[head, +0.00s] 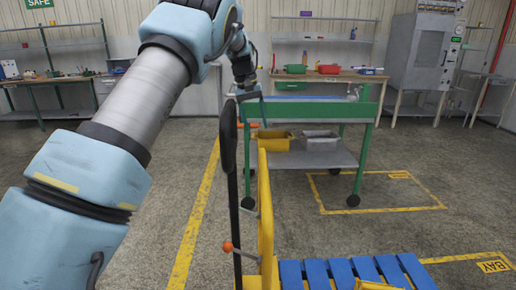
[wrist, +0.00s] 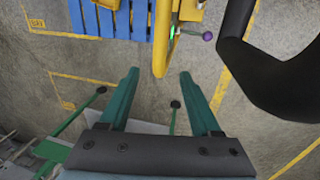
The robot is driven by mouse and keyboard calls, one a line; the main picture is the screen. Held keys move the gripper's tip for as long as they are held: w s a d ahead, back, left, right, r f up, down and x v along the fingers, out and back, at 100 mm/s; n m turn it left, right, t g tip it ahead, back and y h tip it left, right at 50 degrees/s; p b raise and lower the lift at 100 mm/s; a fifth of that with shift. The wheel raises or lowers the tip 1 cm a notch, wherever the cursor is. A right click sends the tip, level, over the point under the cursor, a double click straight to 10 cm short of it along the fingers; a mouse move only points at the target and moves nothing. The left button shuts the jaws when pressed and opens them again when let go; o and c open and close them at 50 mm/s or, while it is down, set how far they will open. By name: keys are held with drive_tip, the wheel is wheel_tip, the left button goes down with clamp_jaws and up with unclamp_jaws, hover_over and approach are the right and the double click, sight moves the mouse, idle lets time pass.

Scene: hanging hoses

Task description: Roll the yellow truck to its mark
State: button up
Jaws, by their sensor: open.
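The yellow truck (head: 265,222) stands front centre in the head view, with an upright yellow frame and a blue slatted deck (head: 345,273). A black shaft with a loop-shaped black head (head: 229,138) rises beside it. In the wrist view the truck's yellow frame (wrist: 163,45) ends between my fingertips in the picture, and the black head (wrist: 270,65) looms at right. My gripper (head: 258,110) is open, above the frame's top; contact cannot be told. Its teal fingers (wrist: 159,76) hold nothing. Yellow floor outlines are a labelled rectangle (head: 322,212) and one marked BAY (head: 492,266); which is the truck's mark is unclear.
A green-framed cart (head: 367,150) with yellow and grey bins stands just beyond the truck. A yellow floor line (head: 192,230) runs at left. Workbenches and a grey cabinet (head: 417,50) line the back wall. Floor at right is mostly clear.

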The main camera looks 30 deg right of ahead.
sight(261, 152)
drive_tip(key=f, duration=0.3)
drive_tip(key=d+f+p, duration=0.1)
drive_tip(key=f, duration=0.3)
drive_tip(key=s+f+p, duration=0.1)
drive_tip(key=f, duration=0.2)
drive_tip(key=shift+d+f, duration=0.2)
drive_tip(key=shift+d, duration=0.2)
clamp_jaws()
idle(1.0)
